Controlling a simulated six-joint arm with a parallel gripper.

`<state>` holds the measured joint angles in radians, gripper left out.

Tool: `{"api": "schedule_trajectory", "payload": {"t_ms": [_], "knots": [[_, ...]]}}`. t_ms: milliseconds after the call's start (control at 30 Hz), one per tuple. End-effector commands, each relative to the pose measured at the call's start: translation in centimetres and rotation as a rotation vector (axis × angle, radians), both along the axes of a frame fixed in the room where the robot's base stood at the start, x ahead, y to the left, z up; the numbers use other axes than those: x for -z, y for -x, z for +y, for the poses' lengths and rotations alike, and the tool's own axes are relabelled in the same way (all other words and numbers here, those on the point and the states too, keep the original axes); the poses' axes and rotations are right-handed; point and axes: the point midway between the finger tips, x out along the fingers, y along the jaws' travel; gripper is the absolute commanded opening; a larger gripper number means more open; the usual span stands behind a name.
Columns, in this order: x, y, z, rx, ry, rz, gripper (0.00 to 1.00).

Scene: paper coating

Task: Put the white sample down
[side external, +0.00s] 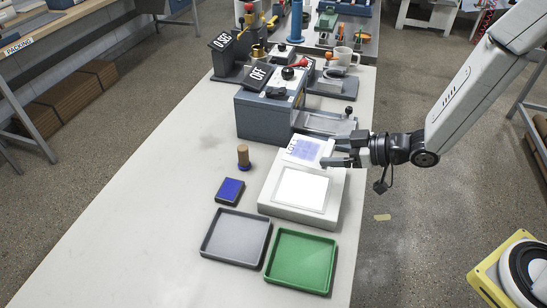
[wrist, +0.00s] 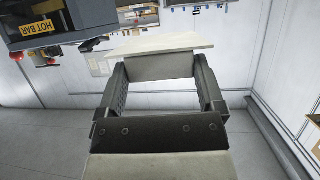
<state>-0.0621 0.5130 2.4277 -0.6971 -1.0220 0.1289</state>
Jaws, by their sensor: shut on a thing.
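The white sample (side external: 303,150) is a flat white piece with a blue printed patch and dark lettering along one edge. My gripper (side external: 334,150) is shut on its right edge in the side view. The sample appears just behind the lit white panel of a white box (side external: 266,204); whether it touches the box I cannot tell. In the wrist view the sample (wrist: 160,46) shows as a pale, thin plate across the fingertips of my gripper (wrist: 160,75), with a thicker pale part between the fingers. Its printed face is hidden there.
A grey tray (side external: 207,248) and a green tray (side external: 271,277) lie at the front. A blue ink pad (side external: 230,191) and a wooden-handled stamp (side external: 243,155) stand left of the box. A blue-grey machine (side external: 262,118) stands behind. The table's left side is clear.

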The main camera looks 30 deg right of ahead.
Motion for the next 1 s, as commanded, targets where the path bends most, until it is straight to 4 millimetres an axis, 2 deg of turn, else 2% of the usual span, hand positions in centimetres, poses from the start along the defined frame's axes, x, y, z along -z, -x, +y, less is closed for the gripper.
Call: {"api": "schedule_trajectory", "payload": {"t_ms": [200,667,1000], "knots": [[0.4,0.9,1.2,-0.079,-0.005,0.007,0.31],[0.6,1.0,1.3,-0.087,-0.006,0.008,0.31],[3.2,1.0,1.3,-0.086,-0.005,0.012,0.31]]}}
